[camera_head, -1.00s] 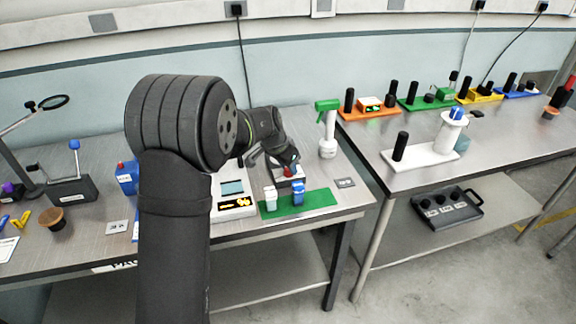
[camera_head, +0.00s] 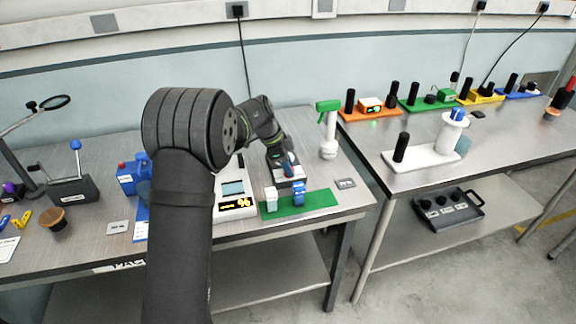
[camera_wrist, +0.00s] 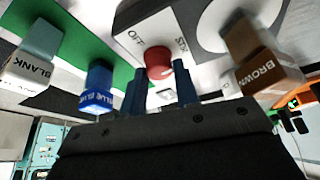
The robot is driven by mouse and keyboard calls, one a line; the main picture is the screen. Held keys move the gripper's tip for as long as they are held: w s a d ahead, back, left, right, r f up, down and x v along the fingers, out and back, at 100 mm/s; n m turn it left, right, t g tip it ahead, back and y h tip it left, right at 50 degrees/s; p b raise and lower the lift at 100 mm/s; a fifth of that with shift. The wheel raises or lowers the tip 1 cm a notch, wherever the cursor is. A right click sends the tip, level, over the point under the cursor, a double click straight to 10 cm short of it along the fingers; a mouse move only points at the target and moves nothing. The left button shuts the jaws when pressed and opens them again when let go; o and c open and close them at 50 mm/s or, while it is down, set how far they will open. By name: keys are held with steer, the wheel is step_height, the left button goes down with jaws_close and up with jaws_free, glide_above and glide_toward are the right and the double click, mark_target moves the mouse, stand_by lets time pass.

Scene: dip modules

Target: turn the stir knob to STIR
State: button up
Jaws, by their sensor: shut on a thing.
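The stir knob (camera_wrist: 158,60) is red and round. Which label the knob points to I cannot tell. In the head view my gripper (camera_head: 289,165) reaches down onto the small stirrer unit (camera_head: 291,184) and hides the knob.
Close by stand a bottle marked BLANK (camera_wrist: 38,52), a blue bottle (camera_wrist: 98,85) and a brown one marked BROWN (camera_wrist: 258,58). A green mat (camera_head: 322,199) lies in front of the stirrer. A white device (camera_head: 234,204) is left of it, and a green-topped spray bottle (camera_head: 328,130) stands behind right.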

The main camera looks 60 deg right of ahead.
stand_by(0.4)
steer(key=o, duration=1)
steer(key=v, duration=1.7)
steer(key=shift+d+r, duration=0.1)
steer(key=shift+r, duration=0.15)
steer(key=x, duration=1.7)
steer(key=shift+f, duration=0.25)
